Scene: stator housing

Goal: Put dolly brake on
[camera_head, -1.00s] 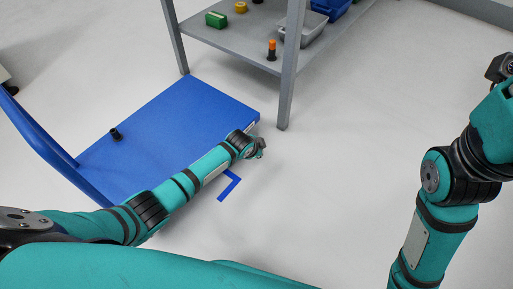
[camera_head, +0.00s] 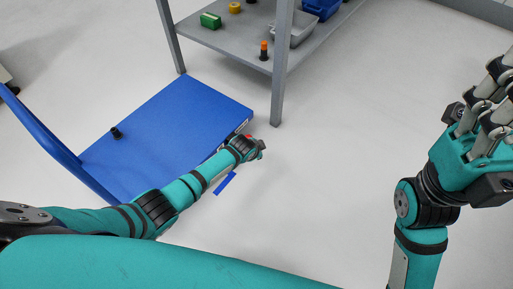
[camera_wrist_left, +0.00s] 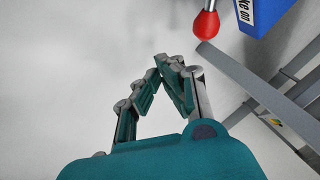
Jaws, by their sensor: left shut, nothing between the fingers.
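The blue dolly (camera_head: 165,118) stands on the floor at left. Its red brake knob (camera_wrist_left: 206,24) shows at the top of the left wrist view, beside a blue dolly edge with a label (camera_wrist_left: 250,12) reading "ke on", cut off by the frame. In the head view only a speck of red (camera_head: 248,136) shows behind my left gripper (camera_head: 262,147). That gripper is shut and empty, beside the dolly's near right edge. In the wrist view its fingertips (camera_wrist_left: 164,64) are apart from the knob, below and left of it. My right gripper (camera_head: 492,95) is raised at far right, partly cut off.
A grey shelf table (camera_head: 225,45) stands behind the dolly, its leg (camera_head: 280,90) close to the dolly's corner. A small black part (camera_head: 116,132) sits on the dolly. The blue handle (camera_head: 50,138) rises at left. Floor to the right is clear.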

